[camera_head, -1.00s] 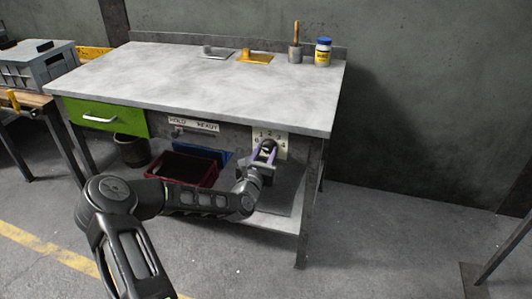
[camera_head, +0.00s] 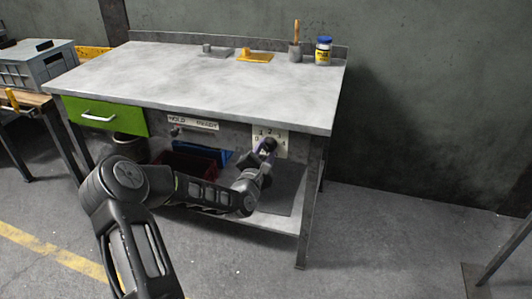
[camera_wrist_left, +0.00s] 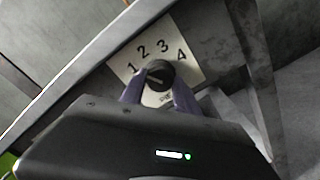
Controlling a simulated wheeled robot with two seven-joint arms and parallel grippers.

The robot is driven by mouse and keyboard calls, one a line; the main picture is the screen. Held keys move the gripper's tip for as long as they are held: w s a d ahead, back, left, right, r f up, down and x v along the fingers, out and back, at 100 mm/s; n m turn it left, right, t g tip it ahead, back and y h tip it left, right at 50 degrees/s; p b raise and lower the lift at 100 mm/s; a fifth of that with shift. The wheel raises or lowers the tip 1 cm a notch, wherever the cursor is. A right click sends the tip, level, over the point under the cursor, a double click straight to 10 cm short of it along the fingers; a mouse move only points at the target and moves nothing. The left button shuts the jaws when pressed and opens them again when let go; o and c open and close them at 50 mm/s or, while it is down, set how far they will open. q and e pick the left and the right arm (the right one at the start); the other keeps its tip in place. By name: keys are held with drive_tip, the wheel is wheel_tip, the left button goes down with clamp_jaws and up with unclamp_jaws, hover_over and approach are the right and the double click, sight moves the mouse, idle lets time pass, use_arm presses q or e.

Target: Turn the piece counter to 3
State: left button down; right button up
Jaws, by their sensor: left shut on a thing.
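The piece counter is a pale plate (camera_head: 283,143) on the front of the workbench, at its right end. In the left wrist view, the plate (camera_wrist_left: 188,72) shows the digits 1, 2, 3 and 4 in an arc around a round dark knob (camera_wrist_left: 159,73). A short pale mark crosses the knob face; I cannot tell surely which digit it points to. My left gripper (camera_head: 266,148) is at the plate and hides much of the knob in the head view. In the left wrist view its purple fingers (camera_wrist_left: 158,88) are shut on the knob, one on each side.
The workbench top (camera_head: 200,75) overhangs the counter. A HOLD/READY slider panel (camera_head: 193,123) and a green drawer (camera_head: 105,115) are to the left. A red bin (camera_head: 190,166) and a blue bin (camera_head: 213,156) stand below. Open floor lies in front and right.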

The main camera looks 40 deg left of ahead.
use_arm(q)
drive_tip(key=m+b, duration=0.1)
drive_tip(key=m, duration=0.2)
drive_tip(key=shift+f+m, duration=0.1)
drive_tip(key=shift+m, duration=0.3)
drive_tip(key=m+b, duration=0.2)
drive_tip(key=m, duration=0.1)
drive_tip(key=shift+m, duration=0.3)
drive_tip(key=m+b, duration=0.3)
drive_tip(key=shift+m, duration=0.3)
drive_tip(key=shift+m+b, duration=1.05)
drive_tip(key=shift+m, duration=0.55)
drive_tip(key=c, duration=0.9)
unclamp_jaws()
drive_tip(key=shift+s, duration=0.15)
